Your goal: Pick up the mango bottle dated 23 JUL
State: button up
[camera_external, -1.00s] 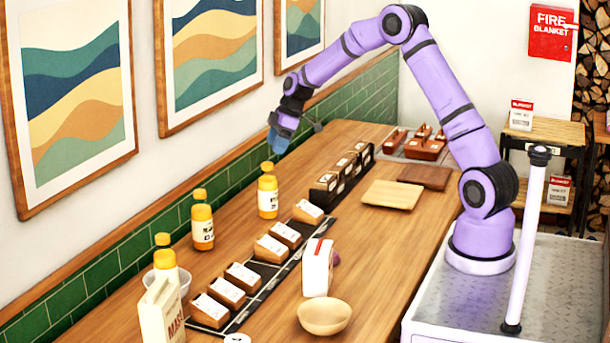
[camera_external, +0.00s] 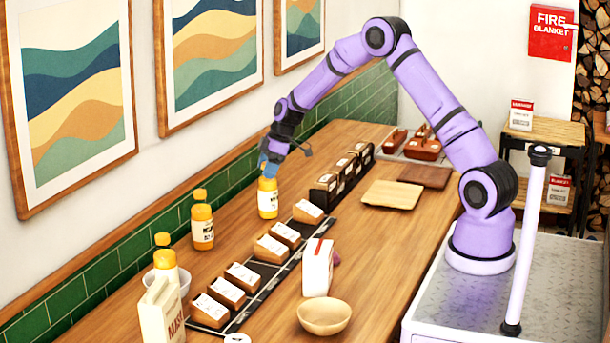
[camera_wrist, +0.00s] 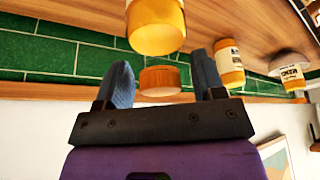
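Three yellow bottles with white labels stand along the wall side of the counter: a far one (camera_external: 268,204), a middle one (camera_external: 203,232) and a near one (camera_external: 165,259), partly behind a carton. The label dates are too small to read, so I cannot tell which says 23 JUL. My gripper (camera_external: 269,158) is at the top of the far bottle, hiding its cap. In the wrist view, that bottle's orange cap (camera_wrist: 160,80) shows between the blue, spread fingers of my gripper (camera_wrist: 161,82), with gaps on both sides. Its yellow body (camera_wrist: 157,27) is above in the picture.
A row of small labelled wooden boxes (camera_external: 279,233) runs beside the bottles. A white carton (camera_external: 317,268), a wooden bowl (camera_external: 324,316) and a cream carton (camera_external: 161,310) stand nearer. The tiled wall (camera_external: 227,186) is close behind the bottles.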

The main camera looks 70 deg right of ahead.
grip_shut()
